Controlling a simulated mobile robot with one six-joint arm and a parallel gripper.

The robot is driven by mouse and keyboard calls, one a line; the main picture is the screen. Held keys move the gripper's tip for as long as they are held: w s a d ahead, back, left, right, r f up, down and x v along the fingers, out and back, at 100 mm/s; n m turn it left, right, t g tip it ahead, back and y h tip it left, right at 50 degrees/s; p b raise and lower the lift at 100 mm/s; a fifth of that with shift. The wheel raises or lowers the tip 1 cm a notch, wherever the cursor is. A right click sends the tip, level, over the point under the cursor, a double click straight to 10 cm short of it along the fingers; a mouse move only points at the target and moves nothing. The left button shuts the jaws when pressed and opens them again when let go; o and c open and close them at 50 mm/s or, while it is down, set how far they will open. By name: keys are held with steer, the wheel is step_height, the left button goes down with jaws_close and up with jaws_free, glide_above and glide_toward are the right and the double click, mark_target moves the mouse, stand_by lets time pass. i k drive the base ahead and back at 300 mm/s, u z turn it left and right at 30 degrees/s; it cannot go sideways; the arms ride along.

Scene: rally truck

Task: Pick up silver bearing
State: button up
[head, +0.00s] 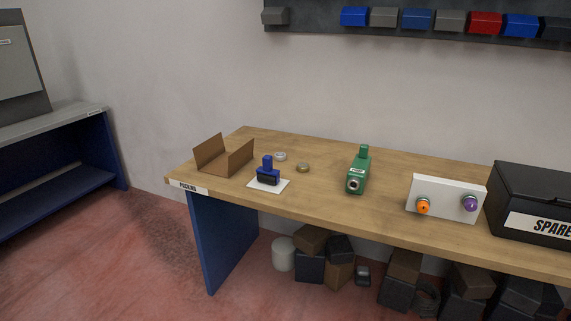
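A small silver ring-shaped bearing (280,156) lies on the wooden workbench (320,208), just right of an open cardboard box. A second small round part (303,168), darker and more brass-toned, lies a little to its right and nearer the front edge. The two are apart. Both lie flat and nothing covers them. My gripper is not in the head view.
The open cardboard box (222,160) stands left of the bearing. A blue stamp (268,173) on a white card, a green device (358,172), a white panel with knobs (446,197) and a black case (532,195) share the bench. Wall bins hang above.

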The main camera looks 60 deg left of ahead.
mark_target(278, 156)
steer(key=k, duration=1.25)
steer(key=u, duration=4.15)
steer(key=i, duration=0.15)
steer(key=z, duration=1.85)
steer(key=i, duration=1)
steer(key=u, duration=0.05)
